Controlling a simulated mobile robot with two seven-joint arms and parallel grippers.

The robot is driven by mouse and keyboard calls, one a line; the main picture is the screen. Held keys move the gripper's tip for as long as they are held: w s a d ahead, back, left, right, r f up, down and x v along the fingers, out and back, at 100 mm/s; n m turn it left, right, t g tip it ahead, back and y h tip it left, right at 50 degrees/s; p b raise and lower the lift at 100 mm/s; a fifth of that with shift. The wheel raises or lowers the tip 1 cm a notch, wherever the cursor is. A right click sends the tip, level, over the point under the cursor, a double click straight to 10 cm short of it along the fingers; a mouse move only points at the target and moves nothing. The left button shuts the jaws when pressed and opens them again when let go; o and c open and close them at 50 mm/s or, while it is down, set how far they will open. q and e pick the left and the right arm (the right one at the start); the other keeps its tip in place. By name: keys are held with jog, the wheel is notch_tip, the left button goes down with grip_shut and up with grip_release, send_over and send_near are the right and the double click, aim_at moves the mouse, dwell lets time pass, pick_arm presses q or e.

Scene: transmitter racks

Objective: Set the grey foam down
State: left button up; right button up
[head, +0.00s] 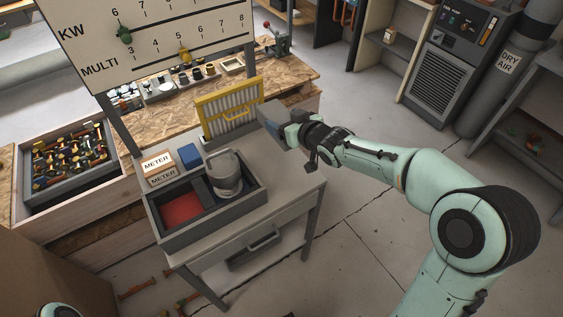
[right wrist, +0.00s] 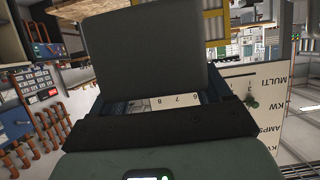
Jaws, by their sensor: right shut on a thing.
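The grey foam (head: 271,114) is a flat dark grey piece held in my right gripper (head: 288,133). It is at the back right of the grey cart (head: 285,178), just right of the yellow-framed filter (head: 228,112). I cannot tell whether it touches the cart top. In the right wrist view the foam (right wrist: 155,48) fills the upper middle, between the fingers of the gripper (right wrist: 160,104). My left gripper is not in view; only a bit of that arm shows at the bottom left.
A dark tray (head: 218,222) on the cart's front holds a grey cylindrical part (head: 226,175) and a red-lined compartment. Beside it are METER boxes (head: 160,168) and a blue block (head: 190,156). The cart top right of the tray is clear. A wooden bench (head: 180,115) stands behind.

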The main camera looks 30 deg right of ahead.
jog(key=f+b, duration=0.1)
jog(key=f, duration=0.2)
jog(key=f+b, duration=0.1)
jog(key=f, duration=0.1)
jog(key=shift+s+f, duration=0.2)
jog(key=shift+f, duration=0.2)
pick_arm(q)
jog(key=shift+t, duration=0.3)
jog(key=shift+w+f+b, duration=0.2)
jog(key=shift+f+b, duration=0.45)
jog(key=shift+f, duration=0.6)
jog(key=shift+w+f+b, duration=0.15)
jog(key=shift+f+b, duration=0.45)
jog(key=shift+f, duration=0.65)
pick_arm(e)
jog(key=shift+w+f, duration=0.2)
jog(key=shift+f, duration=4.75)
jog(key=shift+f, duration=0.15)
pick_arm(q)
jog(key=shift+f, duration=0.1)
pick_arm(e)
jog(key=o, duration=1)
jog(key=shift+c, duration=0.2)
